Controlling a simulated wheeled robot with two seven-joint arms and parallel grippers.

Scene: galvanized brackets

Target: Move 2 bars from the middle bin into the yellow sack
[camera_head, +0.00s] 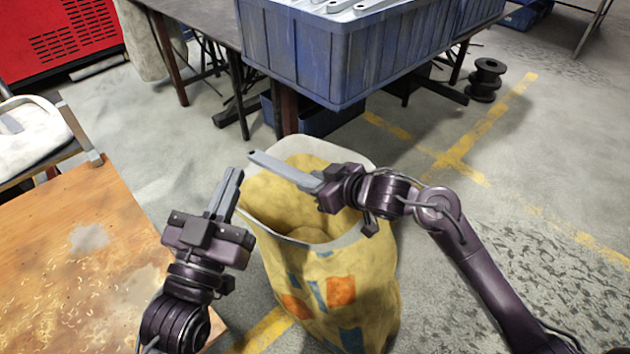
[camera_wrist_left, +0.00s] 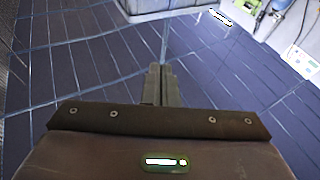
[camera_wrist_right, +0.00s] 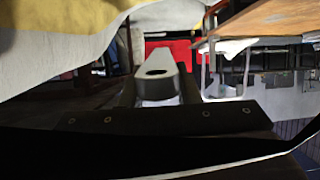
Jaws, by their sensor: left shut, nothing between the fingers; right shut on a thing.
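The yellow sack (camera_head: 372,262) stands upright on the floor with its mouth open. It also shows at the upper left of the right wrist view (camera_wrist_right: 40,20). My right gripper (camera_head: 322,190) is over the sack's mouth, shut on a grey metal bar (camera_head: 277,165) that points left across the opening. In the right wrist view the bar (camera_wrist_right: 158,88), with a slot in it, sits between the fingers. My left gripper (camera_head: 236,174) is shut and empty at the sack's left rim. A blue bin (camera_head: 300,52) on the table holds several bars (camera_head: 362,6). The sack's bottom is hidden.
A wooden table (camera_head: 75,255) is at the left, close to my left arm. The dark table (camera_head: 206,18) under the blue bin stands behind the sack. A black spool (camera_head: 486,80) sits on the floor at the right. The floor right of the sack is clear.

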